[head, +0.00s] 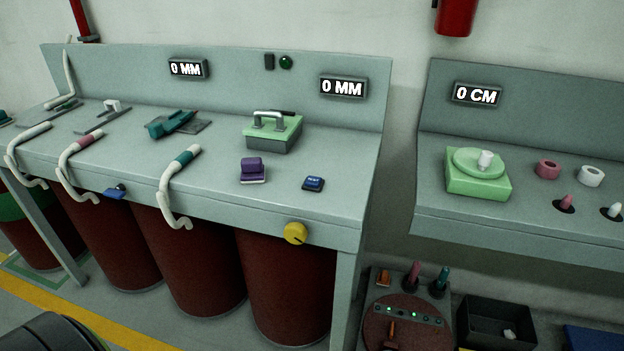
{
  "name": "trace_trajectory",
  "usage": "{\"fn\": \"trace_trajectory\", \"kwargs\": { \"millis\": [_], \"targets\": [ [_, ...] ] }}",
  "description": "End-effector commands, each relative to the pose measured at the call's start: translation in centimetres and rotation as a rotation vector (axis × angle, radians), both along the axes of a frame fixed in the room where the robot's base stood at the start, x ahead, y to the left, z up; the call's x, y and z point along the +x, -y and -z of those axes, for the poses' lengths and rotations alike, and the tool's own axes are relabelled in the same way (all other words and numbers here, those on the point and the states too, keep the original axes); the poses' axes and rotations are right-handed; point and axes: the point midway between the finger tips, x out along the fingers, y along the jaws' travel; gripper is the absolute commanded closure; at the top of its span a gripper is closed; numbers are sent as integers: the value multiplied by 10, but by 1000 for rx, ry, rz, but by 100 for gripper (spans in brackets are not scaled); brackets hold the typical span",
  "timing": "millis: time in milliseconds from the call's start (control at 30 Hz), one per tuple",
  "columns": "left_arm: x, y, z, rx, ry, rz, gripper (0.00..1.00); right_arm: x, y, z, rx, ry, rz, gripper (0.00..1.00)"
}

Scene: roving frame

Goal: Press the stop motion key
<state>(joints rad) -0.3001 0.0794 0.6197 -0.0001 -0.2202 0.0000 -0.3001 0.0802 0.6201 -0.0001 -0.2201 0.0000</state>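A small blue key (314,183) on a dark base sits near the right front of the left bench's top. Its white label is too small to read for sure. A second blue piece (114,193) sticks out at the bench's front edge, farther left, with a dark knob by it. I cannot tell from the labels which control is the stop motion key. Neither of my grippers shows in the head view.
The left bench (225,176) also carries a purple block (252,170), a green box with a handle (272,132), a yellow knob (296,233) and several crank handles. Dark red drums (285,290) stand underneath. A right bench (440,205) stands past a gap.

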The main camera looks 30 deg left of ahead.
Motion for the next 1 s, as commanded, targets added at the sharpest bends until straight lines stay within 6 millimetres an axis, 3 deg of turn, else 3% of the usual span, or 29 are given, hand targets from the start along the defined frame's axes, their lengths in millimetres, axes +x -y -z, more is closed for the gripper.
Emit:
{"fn": "trace_trajectory", "kwargs": {
  "millis": [100,1000],
  "targets": [
    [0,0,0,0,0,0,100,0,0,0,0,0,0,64],
    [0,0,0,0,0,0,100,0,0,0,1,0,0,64]
  ]
}}
